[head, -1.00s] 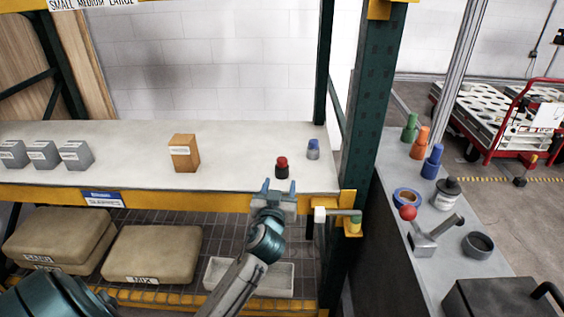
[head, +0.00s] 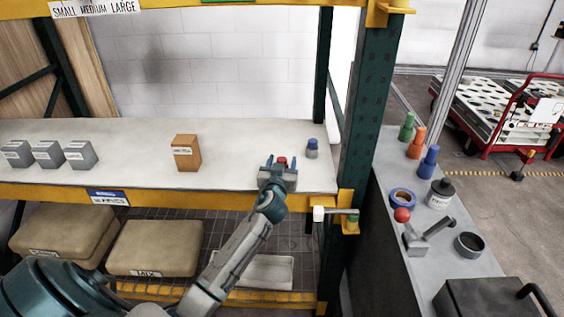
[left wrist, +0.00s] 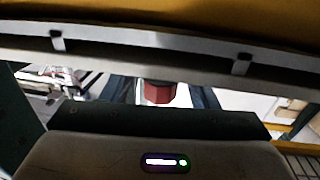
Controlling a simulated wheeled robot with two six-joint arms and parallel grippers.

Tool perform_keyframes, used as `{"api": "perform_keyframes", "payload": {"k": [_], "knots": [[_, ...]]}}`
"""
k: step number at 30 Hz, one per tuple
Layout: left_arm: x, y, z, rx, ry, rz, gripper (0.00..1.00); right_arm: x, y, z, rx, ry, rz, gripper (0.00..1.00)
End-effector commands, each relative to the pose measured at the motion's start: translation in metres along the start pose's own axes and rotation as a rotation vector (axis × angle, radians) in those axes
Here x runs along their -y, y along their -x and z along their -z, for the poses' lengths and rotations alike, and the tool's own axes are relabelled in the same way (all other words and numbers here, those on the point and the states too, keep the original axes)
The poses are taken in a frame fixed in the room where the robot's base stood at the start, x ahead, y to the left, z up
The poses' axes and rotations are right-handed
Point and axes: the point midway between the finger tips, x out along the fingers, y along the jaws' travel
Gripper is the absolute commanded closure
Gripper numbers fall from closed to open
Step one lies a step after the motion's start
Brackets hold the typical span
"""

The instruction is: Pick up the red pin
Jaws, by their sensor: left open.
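The red pin (head: 282,162) stands on the white shelf near its right end; only its red top shows in the head view, its lower part hidden behind my gripper. My left gripper (head: 281,162) is open, and its two fingers show on either side of the pin. In the left wrist view the red pin (left wrist: 158,92) sits between the dark fingers, partly cut off by a pale bar. I cannot tell whether the fingers touch it. My right gripper is not in view.
An orange-brown box (head: 186,153) and several grey boxes (head: 47,153) stand farther left. A green rack post (head: 362,120) rises at the right. The shelf's yellow front beam (head: 150,196) lies below my gripper.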

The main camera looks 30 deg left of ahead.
Motion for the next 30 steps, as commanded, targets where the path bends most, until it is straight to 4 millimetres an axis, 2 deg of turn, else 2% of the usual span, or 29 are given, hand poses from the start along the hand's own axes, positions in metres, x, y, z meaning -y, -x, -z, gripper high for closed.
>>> {"api": "perform_keyframes", "payload": {"k": [3, 4, 9, 11, 23, 30], "knots": [[0.0, 0.0, 0.0, 0.0, 0.0, 0.0, 0.46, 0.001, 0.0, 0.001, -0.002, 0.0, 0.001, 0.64], [0.0, 0.0, 0.0, 0.0, 0.0, 0.0, 0.5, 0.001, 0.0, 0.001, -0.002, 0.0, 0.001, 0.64], [0.0, 0.0, 0.0, 0.0, 0.0, 0.0, 0.83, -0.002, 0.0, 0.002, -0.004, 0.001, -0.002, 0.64], [0.0, 0.0, 0.0, 0.0, 0.0, 0.0, 0.92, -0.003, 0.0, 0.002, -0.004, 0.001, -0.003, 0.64], [0.0, 0.0, 0.006, -0.002, 0.001, 0.0, 0.93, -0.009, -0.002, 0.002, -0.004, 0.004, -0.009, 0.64], [0.0, 0.0, 0.037, -0.005, 0.003, -0.001, 0.93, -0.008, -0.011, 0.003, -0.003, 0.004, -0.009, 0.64]]}}
